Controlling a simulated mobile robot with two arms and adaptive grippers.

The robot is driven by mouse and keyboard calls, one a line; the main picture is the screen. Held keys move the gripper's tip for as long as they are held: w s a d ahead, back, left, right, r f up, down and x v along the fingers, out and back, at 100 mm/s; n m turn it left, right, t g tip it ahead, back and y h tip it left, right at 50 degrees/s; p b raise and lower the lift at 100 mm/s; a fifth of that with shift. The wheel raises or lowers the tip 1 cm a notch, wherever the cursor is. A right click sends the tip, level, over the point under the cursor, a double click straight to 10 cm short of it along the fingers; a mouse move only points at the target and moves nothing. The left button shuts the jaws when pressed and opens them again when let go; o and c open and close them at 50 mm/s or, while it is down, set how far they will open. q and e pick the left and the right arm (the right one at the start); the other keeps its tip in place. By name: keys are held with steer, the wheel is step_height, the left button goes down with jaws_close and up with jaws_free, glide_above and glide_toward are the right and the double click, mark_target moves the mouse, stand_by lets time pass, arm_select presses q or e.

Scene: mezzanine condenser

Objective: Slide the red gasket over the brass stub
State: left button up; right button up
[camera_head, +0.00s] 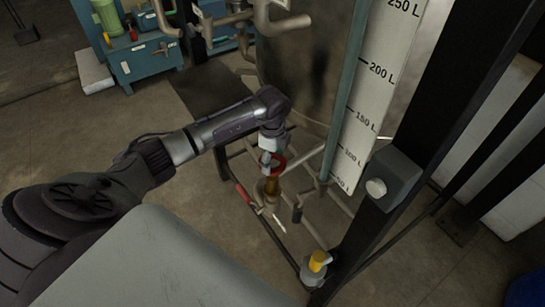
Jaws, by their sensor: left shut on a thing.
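My left arm reaches in from the left, and my left gripper (268,159) points down beside the tank. It is shut on the red gasket (280,163), a small red ring partly hidden by the fingers. The brass stub (272,187) stands upright just below the gasket, among the pipes at the tank's foot. The gasket shows at or just above the stub's top; I cannot tell whether they touch. My right gripper is not in view.
A metal tank (305,70) with a white litre scale (375,80) rises behind. A dark post (425,110) with a grey box stands at right. A red-handled part (244,194) and a yellow-topped fitting (318,262) are nearby. Open floor lies at left.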

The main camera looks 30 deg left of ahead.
mark_target(273, 183)
arm_select(q)
steer(key=shift+f+b, duration=1.05)
steer(key=shift+f, duration=0.9)
steer(key=shift+p, duration=0.45)
steer(key=shift+f+b, duration=3.05)
steer(key=shift+f, duration=1.45)
steer(key=o, duration=0.9)
steer(key=shift+o, duration=0.2)
steer(key=shift+r, duration=0.1)
step_height(273, 183, up, 12)
steer(key=shift+f, duration=0.1)
